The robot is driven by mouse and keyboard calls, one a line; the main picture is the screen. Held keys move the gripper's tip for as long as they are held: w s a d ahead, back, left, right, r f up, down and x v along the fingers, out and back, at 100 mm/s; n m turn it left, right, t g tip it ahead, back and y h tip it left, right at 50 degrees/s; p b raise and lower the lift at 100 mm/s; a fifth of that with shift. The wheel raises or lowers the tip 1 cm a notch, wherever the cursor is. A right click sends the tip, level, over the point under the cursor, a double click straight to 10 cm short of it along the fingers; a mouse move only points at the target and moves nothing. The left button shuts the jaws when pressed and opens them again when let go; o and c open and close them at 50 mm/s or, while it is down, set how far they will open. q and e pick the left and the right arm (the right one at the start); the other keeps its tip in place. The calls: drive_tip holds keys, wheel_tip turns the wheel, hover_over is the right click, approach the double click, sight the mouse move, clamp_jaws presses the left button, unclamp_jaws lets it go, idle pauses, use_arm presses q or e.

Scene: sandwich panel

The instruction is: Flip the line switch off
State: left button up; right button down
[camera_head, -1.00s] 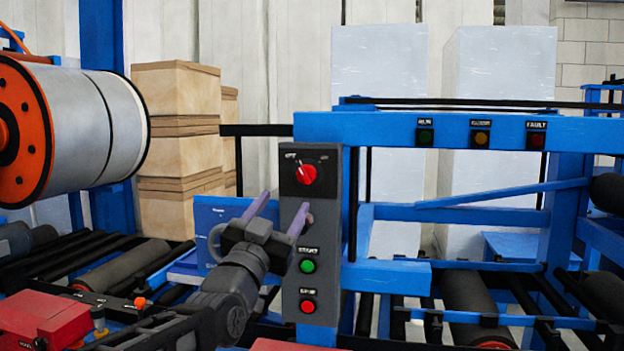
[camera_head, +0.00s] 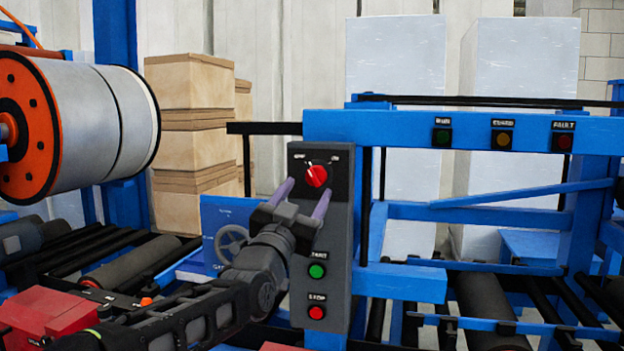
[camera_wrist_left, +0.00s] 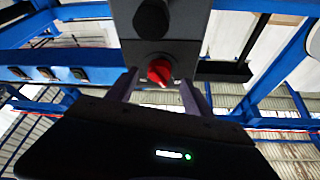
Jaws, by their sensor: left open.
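The line switch is a red rotary knob (camera_head: 316,176) at the top of a grey control box (camera_head: 342,230). A pale mark on the knob points up and left, toward the left of two small labels that are hard to read. My left gripper (camera_head: 308,188) is open, its two purple-grey fingers pointing up just below and around the knob. In the left wrist view the red knob (camera_wrist_left: 160,71) lies between the spread fingers (camera_wrist_left: 158,82), near their tips. I cannot tell whether they touch it. My right gripper is not in view.
A green start button (camera_head: 317,271) and a red stop button (camera_head: 316,312) sit lower on the box. A blue frame beam (camera_head: 385,128) with indicator lamps runs to the right. A blue box with a handwheel (camera_head: 229,240) stands left, behind my arm.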

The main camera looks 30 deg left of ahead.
sight(313, 181)
use_arm(q)
drive_tip(key=shift+p+x, duration=0.5)
drive_tip(key=shift+x, duration=1.45)
